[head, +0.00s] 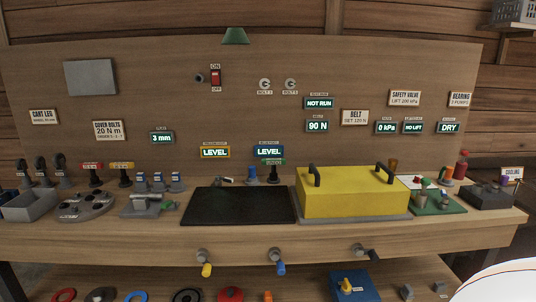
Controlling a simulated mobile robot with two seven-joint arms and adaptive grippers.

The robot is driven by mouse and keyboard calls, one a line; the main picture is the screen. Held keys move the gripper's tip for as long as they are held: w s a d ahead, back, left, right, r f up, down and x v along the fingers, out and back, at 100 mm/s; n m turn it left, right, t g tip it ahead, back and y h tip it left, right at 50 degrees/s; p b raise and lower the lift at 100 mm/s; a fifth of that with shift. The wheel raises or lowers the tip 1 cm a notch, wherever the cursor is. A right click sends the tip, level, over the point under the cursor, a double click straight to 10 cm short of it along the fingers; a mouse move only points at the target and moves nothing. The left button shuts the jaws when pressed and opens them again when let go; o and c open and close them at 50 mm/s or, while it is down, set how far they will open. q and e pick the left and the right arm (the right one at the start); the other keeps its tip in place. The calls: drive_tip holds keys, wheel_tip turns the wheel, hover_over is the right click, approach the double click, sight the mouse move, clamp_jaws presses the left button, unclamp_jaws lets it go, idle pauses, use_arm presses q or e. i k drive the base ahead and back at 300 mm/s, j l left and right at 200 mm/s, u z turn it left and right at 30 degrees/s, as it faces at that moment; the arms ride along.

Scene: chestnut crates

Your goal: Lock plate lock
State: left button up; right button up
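No part is labelled as a plate lock, and I cannot tell which part it is. A flat black plate (238,207) lies on the bench left of the yellow cover. A small grey and dark fitting (226,181) sits at its back edge, too small to read its state. A blue knob (253,174) and a black post with a green tag (273,172) stand beside it. A blank grey plate (90,77) is on the back panel. Neither of my grippers shows in the head view.
A yellow cover (352,196) with two black handles stands right of centre. Handles with yellow (206,270), blue (280,268) and black (374,255) grips stick out from the bench front. A red ON/OFF switch (216,77) is on the panel. Small parts crowd the left.

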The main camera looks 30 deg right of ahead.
sight(218, 176)
drive_tip(key=i+z, duration=0.15)
drive_tip(key=z, duration=0.3)
drive_tip(key=i+z, duration=0.15)
drive_tip(key=z, duration=0.25)
